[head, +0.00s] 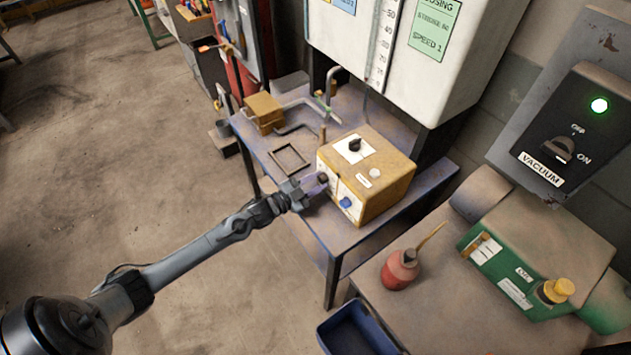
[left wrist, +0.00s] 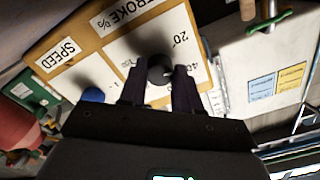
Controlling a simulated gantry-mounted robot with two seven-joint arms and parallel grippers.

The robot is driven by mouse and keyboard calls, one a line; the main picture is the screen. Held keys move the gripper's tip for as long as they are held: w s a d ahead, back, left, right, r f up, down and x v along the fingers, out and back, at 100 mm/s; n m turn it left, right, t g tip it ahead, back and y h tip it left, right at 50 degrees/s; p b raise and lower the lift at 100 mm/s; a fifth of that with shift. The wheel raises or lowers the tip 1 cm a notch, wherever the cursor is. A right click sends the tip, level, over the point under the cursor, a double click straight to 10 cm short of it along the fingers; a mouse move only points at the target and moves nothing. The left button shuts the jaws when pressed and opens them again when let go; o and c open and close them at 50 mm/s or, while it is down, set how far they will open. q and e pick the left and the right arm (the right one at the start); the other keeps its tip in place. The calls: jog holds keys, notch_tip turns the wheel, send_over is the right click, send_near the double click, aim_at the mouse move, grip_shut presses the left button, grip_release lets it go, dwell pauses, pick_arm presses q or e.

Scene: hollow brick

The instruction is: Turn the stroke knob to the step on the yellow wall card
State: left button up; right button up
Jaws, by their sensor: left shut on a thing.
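The dosing box (head: 385,185) is ochre and stands on the blue bench. The stroke knob (head: 323,177) is dark, on its side face; in the left wrist view the knob (left wrist: 160,68) sits on a white plate (left wrist: 128,47) lettered STROKE %, with 20 and 40 partly readable. My left gripper (head: 317,184) is at this face; in the left wrist view its fingers (left wrist: 160,86) are shut around the knob. The knob's pointer is hard to make out. A yellow card (left wrist: 290,77) hangs beside a blue one (left wrist: 262,85); its text is too small to read.
A blue knob (head: 346,202) is close by on the same face, and a black knob (head: 354,144) is on top. A green card (head: 435,28) hangs on the white tank. A red oil can (head: 400,269) stands nearby. The floor at left is clear.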

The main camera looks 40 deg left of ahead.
pick_arm(q)
jog(key=m, duration=0.3)
jog(key=shift+m, duration=0.4)
jog(key=m, duration=1)
jog(key=shift+m, duration=0.4)
jog(key=m, duration=0.3)
jog(key=shift+r+m, duration=0.1)
jog(key=shift+m, duration=0.2)
jog(key=m, duration=0.3)
jog(key=shift+m+p, duration=0.3)
jog(key=m, duration=0.3)
jog(key=shift+m+p, duration=0.3)
jog(key=shift+m, duration=1.4)
